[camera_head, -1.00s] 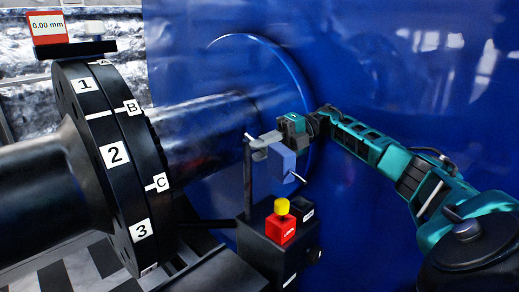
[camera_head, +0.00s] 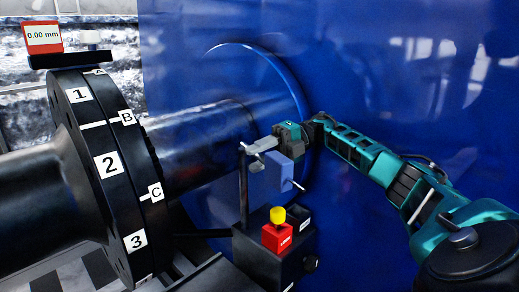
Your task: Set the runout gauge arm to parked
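The runout gauge stands on a dark base box (camera_head: 262,262) at lower centre. A thin dark post (camera_head: 243,190) rises from the box. A blue block (camera_head: 279,174) with a thin white pin hangs to the right of the post top. My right gripper (camera_head: 260,152) comes in from the right, its grey fingers at the post top, just above and left of the blue block. The fingers overlap the gauge's upper parts, so their gap and any contact are unclear. A red block (camera_head: 277,238) with a yellow knob (camera_head: 278,214) sits on the box, beside a dark labelled plate (camera_head: 305,221). My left gripper is out of view.
A large black flange pair (camera_head: 105,165) with number and letter labels stands at left on a thick shaft (camera_head: 210,140). A red-framed display (camera_head: 43,36) reading 0.00 mm sits above it. A blue wall (camera_head: 400,60) closes off the back.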

